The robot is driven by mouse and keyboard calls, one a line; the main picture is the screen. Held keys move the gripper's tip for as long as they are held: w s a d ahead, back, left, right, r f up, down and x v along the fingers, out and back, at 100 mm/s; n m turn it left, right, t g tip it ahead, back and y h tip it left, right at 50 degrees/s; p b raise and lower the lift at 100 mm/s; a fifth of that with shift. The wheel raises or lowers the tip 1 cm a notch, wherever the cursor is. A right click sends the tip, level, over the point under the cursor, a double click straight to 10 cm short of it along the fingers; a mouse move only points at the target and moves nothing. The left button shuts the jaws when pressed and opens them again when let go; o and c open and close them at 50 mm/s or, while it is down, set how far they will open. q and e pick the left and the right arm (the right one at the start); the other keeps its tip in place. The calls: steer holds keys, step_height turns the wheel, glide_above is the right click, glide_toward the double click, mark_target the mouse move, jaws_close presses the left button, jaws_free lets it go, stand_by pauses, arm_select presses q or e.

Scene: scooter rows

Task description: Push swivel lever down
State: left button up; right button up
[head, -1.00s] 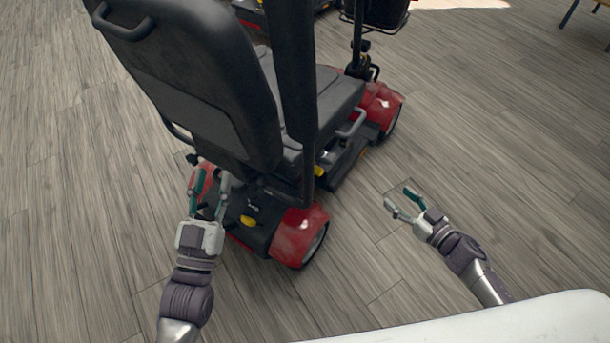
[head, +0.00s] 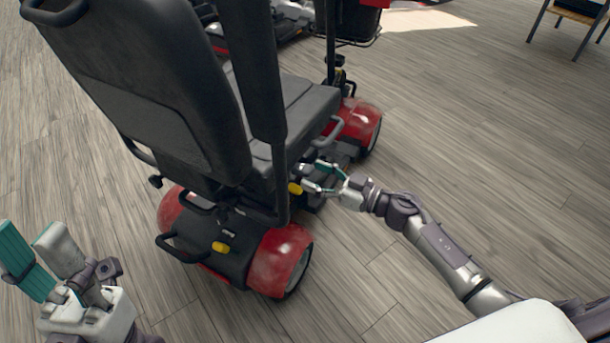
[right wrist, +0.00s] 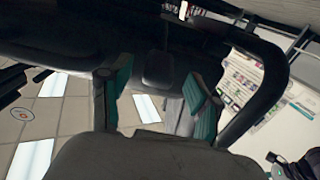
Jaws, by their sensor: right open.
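A red and black mobility scooter (head: 270,263) stands with its rear toward me. A yellow-tipped lever (head: 294,188), which I take for the swivel lever, sticks out under the right side of its black seat (head: 295,105). My right gripper (head: 316,177) is open and empty, just right of the yellow tip; I cannot tell whether they touch. In the right wrist view its teal-padded fingers (right wrist: 160,88) are apart, under dark scooter parts, and no yellow lever shows. My left gripper (head: 34,240) is at the lower left, fingers apart, empty and away from the scooter.
A second yellow part (head: 220,247) is on the rear cover. The tall backrest (head: 150,85) and an armrest post (head: 279,180) rise beside the seat. Another scooter (head: 290,20) stands behind, and a chair (head: 580,12) at the far right. The floor right of the scooter is clear.

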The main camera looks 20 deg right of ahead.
mark_target(312, 174)
steer(key=shift+b+x, duration=0.3)
steer(key=shift+x, duration=1.35)
jaws_close()
